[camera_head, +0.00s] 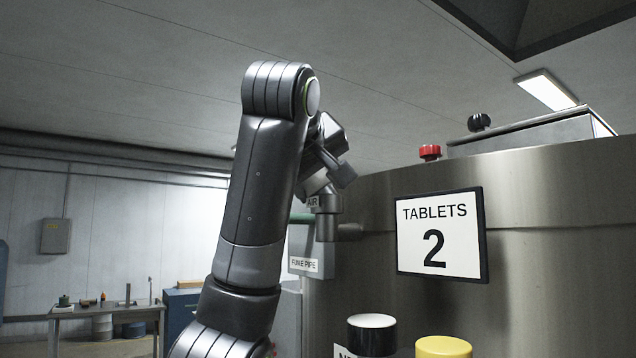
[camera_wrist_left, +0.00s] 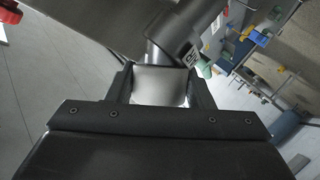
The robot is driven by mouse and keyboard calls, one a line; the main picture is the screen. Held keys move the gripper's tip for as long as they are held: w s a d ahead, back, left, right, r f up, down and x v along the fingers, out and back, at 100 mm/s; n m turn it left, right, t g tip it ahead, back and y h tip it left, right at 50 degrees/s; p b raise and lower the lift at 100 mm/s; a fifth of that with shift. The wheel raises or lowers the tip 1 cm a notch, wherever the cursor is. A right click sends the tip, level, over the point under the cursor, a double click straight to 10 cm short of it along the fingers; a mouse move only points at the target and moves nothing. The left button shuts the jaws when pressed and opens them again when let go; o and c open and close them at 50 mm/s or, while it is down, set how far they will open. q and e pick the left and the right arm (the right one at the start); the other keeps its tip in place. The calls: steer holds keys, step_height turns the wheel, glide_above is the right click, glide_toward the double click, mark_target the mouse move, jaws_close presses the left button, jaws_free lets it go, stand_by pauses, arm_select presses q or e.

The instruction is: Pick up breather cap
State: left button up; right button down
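A grey metal pipe fitting with an "AIR" label (camera_head: 328,222) stands beside the large steel tank, partly behind my left arm. It also shows in the left wrist view (camera_wrist_left: 178,40), just beyond my fingers. I cannot tell for sure which part is the breather cap; a smooth pale metal piece (camera_wrist_left: 160,86) fills the gap between the fingers. My left gripper (camera_head: 320,182) is at the top of the fitting, mostly hidden by its own wrist. In the left wrist view its fingers (camera_wrist_left: 163,88) are apart on both sides of the pale piece; contact is unclear. My right gripper is out of view.
The steel tank (camera_head: 560,240) with a "TABLETS 2" sign (camera_head: 440,235) fills the right side. A red knob (camera_head: 430,152) and a black knob (camera_head: 479,121) sit on top. Black (camera_head: 372,338) and yellow (camera_head: 444,347) capped items stand in front. A workbench (camera_head: 105,312) is far left.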

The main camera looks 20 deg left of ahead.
arm_select(q)
steer(key=c, duration=0.5)
steer(key=shift+r, duration=0.15)
